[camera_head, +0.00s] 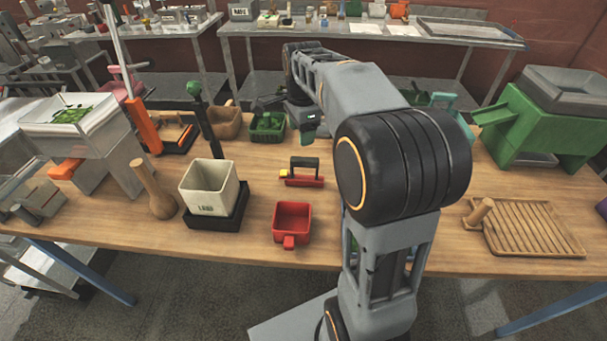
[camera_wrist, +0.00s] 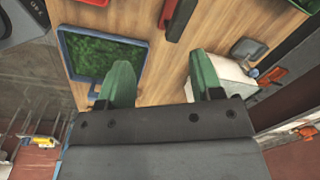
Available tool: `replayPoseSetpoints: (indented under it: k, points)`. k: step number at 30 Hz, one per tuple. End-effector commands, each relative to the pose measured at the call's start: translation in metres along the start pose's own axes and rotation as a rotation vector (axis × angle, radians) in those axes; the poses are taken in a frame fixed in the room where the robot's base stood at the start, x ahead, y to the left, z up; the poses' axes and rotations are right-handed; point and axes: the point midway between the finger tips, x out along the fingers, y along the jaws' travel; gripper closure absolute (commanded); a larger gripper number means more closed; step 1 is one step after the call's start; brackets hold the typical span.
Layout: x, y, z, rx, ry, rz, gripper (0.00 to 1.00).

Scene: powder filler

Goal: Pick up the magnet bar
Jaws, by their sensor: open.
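In the wrist view, a red bar with a dark strip (camera_wrist: 179,20), likely the same object, is cut off by the top edge. My gripper (camera_head: 308,130) is beyond it in the head view, above the back of the table. The wrist view shows my gripper's two green fingers (camera_wrist: 163,82) spread apart with nothing between them.
A red scoop-like box (camera_head: 291,220) is in front of the bar. A pale container (camera_head: 208,190) on a black base stands left. A small green basket (camera_head: 267,124) is near my gripper. A green machine (camera_head: 535,125) and wooden rack (camera_head: 530,228) stand right.

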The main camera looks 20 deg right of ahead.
Motion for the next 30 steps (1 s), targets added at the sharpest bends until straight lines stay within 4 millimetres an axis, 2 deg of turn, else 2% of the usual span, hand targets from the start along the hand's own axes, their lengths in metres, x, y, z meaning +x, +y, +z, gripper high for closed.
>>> replayPoseSetpoints:
  k: [1,3,9,21,30]
  points:
    - [0.006,-0.013,-0.008,0.106,-0.002,0.023,0.40]
    - [0.011,-0.025,-0.017,0.241,-0.002,0.048,0.40]
    - [0.025,-0.044,-0.033,0.471,0.005,0.088,0.40]
    - [0.090,-0.040,-0.035,0.518,0.007,0.097,0.40]
    - [0.110,-0.038,-0.035,0.517,0.007,0.095,0.40]
